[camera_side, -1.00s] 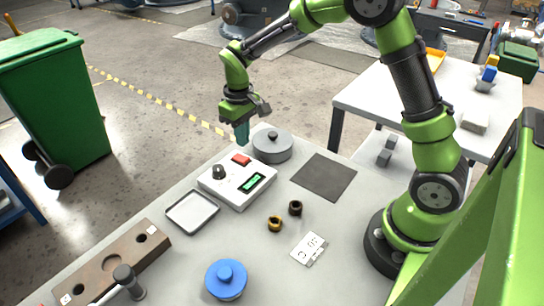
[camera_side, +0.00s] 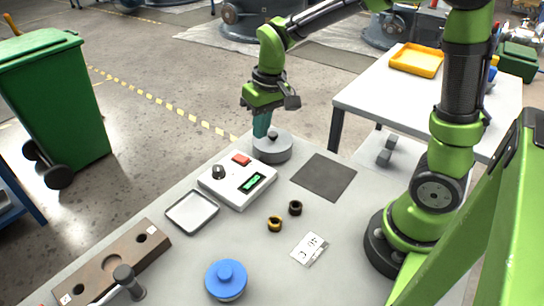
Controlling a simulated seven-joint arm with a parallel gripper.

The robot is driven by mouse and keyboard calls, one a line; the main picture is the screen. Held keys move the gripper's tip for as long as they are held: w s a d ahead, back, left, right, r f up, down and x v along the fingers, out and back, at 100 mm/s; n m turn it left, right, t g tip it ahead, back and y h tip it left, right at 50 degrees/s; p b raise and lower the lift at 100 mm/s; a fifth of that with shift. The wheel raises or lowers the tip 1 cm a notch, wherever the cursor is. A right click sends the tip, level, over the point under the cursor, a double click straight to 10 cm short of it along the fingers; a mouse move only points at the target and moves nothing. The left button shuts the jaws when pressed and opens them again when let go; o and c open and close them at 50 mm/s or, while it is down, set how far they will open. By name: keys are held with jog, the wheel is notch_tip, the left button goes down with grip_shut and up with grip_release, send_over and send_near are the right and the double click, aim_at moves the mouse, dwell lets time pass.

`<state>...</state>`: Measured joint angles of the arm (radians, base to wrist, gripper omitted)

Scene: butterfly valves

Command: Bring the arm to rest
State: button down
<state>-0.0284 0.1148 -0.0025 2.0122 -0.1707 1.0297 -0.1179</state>
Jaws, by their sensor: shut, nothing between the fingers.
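My gripper (camera_side: 261,133) is in the upper middle of the view, pointing down, with its teal fingers shut and nothing seen between them. It appears just above or behind the left side of a round grey lidded pot (camera_side: 272,149). Whether the fingertips touch the pot cannot be told from this view. My green arm reaches to it from the base at the right.
The grey table (camera_side: 345,222) holds a white control box (camera_side: 236,184), a metal tray (camera_side: 192,211), a dark mat (camera_side: 323,177), a brass ring (camera_side: 275,224), a black ring (camera_side: 295,208), a white tag (camera_side: 309,249), a blue knobbed disc (camera_side: 226,280) and a brown block (camera_side: 113,263).

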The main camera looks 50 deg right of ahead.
jog(key=s+r+m+t+y, duration=0.1)
jog(key=s+r+t, duration=0.4)
jog(key=s+r, duration=0.4)
jog(key=s, duration=0.4)
jog(key=shift+a+m+t, duration=0.3)
jog(key=shift+a+m, duration=0.05)
jog(key=shift+m, duration=0.05)
jog(key=shift+s, duration=0.1)
